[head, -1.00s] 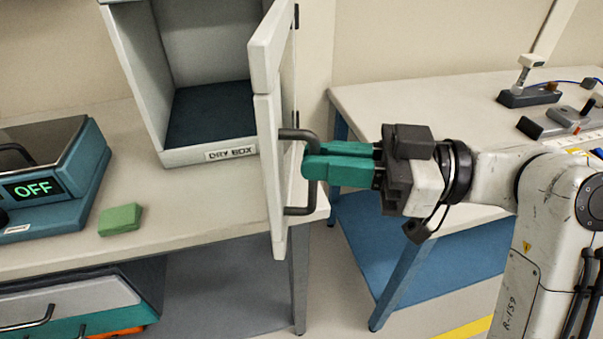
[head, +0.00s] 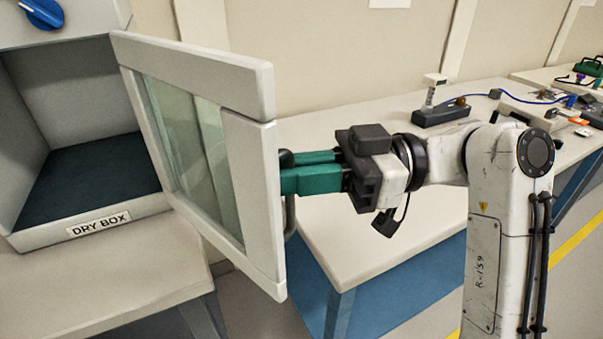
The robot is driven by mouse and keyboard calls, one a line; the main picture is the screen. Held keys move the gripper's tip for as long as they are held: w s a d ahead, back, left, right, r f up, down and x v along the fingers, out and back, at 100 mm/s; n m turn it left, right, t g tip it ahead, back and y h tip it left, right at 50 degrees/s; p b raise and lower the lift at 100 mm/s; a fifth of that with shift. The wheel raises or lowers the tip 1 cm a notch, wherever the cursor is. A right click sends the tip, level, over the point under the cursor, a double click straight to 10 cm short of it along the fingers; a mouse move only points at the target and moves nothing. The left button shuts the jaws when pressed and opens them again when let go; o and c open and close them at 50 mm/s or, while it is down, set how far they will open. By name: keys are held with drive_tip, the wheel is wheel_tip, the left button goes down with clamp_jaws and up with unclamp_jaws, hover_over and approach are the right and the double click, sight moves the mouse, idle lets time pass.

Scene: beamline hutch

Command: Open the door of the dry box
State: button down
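The dry box (head: 97,222) stands at the left, on a table, with its name on the front lip. Its inside is open to view, with a dark floor and nothing seen on it. Its door (head: 250,180), a pale frame around a glass pane, stands swung well out to the right. The dark door handle (head: 290,215) is on the door's outer face, mostly hidden by the door frame and the fingers. My gripper (head: 290,172) reaches in from the right, its green fingers closed around the handle near its upper part.
The box's table (head: 110,285) is below it. A second table (head: 390,235) with a blue side stands behind and under my arm. A handheld device on a dark base (head: 440,115) and other gear sit at its back. A blue knob (head: 42,13) is above the box opening.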

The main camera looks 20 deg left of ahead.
drive_tip(key=shift+w+a+f, duration=0.1)
drive_tip(key=shift+a+f, duration=0.05)
drive_tip(key=shift+a, duration=0.2)
drive_tip(key=c, duration=1.2)
unclamp_jaws()
drive_tip(key=shift+a+f, duration=0.1)
drive_tip(key=shift+a, duration=0.15)
drive_tip(key=shift+o, duration=0.2)
drive_tip(key=shift+d, duration=0.25)
drive_tip(key=v, duration=1)
drive_tip(key=shift+w+d, duration=0.3)
